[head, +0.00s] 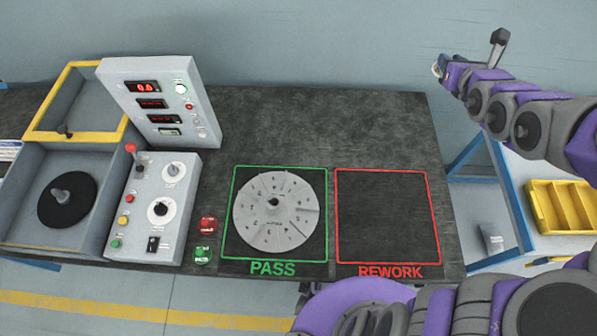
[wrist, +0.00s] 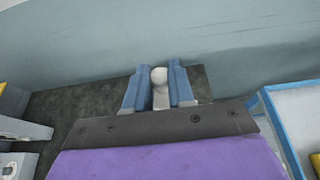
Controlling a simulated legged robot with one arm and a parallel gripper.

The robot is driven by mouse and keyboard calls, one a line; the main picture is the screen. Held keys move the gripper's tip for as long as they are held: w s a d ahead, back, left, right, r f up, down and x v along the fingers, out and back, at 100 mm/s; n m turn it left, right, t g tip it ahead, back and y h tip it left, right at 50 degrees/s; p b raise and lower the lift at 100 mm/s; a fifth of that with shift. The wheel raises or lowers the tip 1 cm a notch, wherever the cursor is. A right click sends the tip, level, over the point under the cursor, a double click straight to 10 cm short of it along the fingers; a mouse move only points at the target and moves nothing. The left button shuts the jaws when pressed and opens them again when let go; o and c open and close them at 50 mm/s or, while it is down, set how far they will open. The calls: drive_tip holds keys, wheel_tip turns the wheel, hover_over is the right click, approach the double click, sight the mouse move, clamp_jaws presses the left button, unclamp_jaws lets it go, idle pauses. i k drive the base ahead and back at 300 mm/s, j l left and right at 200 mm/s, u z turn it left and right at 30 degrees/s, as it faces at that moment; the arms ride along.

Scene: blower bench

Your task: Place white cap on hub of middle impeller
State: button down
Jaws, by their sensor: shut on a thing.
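My gripper (wrist: 158,78) is shut on a small white round-topped piece, which I take to be the white cap (wrist: 159,75), between its blue fingers in the wrist view. In the head view my gripper (head: 440,67) is at the upper right, beyond the bench's right edge and far from the impeller; the cap is too small there to make out. One grey numbered impeller (head: 295,225) lies flat in the green PASS square. Its hub (head: 273,202) shows a dark centre, with no white cap on it. No other impeller is in view.
The red REWORK square (head: 385,215) is empty. Left are a control box (head: 146,226), a display panel (head: 160,92) and an open yellow-rimmed box (head: 82,170) with a black disc (head: 67,212). A yellow bin (head: 565,207) stands on a side table. The bench's back right is clear.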

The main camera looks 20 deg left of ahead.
sight(274, 200)
drive_tip(key=k+j+z, duration=0.15)
drive_tip(key=j+z, duration=0.2)
drive_tip(key=z, duration=0.15)
drive_tip(key=k+j+z, duration=0.2)
drive_tip(key=j+z, duration=0.25)
drive_tip(key=k+j+z, duration=0.1)
drive_tip(key=k+z, duration=0.15)
drive_tip(key=z, duration=0.25)
drive_tip(key=k+j+z, duration=0.1)
drive_tip(key=k+j, duration=0.15)
drive_tip(key=k, duration=0.25)
drive_tip(key=k+j+z, duration=0.15)
drive_tip(key=k, duration=0.4)
drive_tip(key=j, duration=0.1)
